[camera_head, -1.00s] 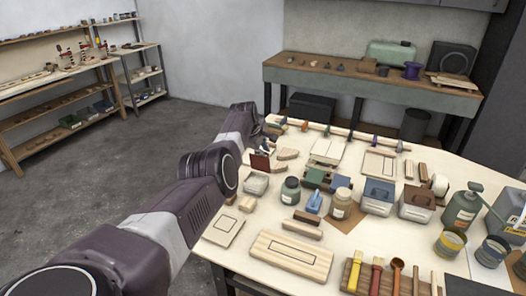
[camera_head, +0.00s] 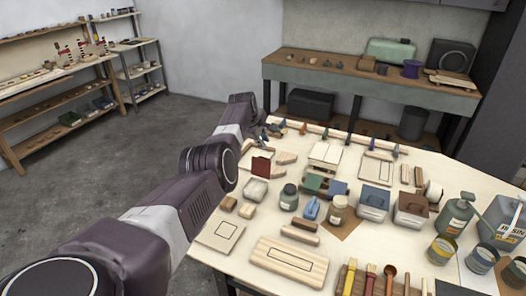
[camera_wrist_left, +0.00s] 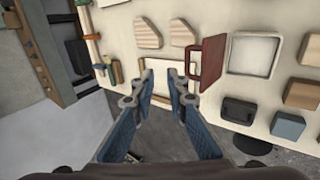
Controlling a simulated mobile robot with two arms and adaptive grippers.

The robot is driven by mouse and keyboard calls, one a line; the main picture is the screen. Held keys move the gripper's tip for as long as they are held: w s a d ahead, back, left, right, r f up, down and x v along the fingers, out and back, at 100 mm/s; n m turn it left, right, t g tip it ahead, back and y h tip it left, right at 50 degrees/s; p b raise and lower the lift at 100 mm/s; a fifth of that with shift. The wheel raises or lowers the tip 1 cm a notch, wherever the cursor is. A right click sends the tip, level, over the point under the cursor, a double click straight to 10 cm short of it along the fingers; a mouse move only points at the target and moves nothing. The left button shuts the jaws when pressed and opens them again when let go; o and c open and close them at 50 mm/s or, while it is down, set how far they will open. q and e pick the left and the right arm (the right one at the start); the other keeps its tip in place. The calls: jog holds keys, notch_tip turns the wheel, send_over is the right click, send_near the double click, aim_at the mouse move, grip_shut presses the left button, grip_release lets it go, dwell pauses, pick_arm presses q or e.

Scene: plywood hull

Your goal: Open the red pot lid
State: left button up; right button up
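The dark red lid (camera_head: 261,166) stands raised at the right edge of a pale, low square box (camera_head: 249,157), on the left part of the table. In the left wrist view the red lid (camera_wrist_left: 210,60) is at upper centre, with a small handle on its side, beside the pale box (camera_wrist_left: 165,82). My left gripper (camera_wrist_left: 160,78) is open, its blue fingers apart with nothing held, over the pale box and left of the lid. In the head view it is small and partly hidden behind my arm. My right gripper is in no view.
A whitish tray (camera_head: 255,190) sits near the lid. Wooden blocks (camera_head: 286,158), jars (camera_head: 289,197) and a blue-lidded box (camera_head: 373,203) crowd the table to the right. Open floor (camera_head: 100,180) lies left of the table.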

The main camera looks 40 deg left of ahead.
pick_arm(q)
jog(key=shift+s+d+r+p, duration=0.35)
jog(key=shift+s+r+p, duration=0.1)
jog(key=shift+r+p, duration=0.3)
jog(key=shift+s+d, duration=0.1)
jog(key=shift+r, duration=0.15)
jog(key=v, duration=1.1)
jog(key=shift+s+r, duration=0.15)
jog(key=shift+r, duration=0.15)
dwell(0.4)
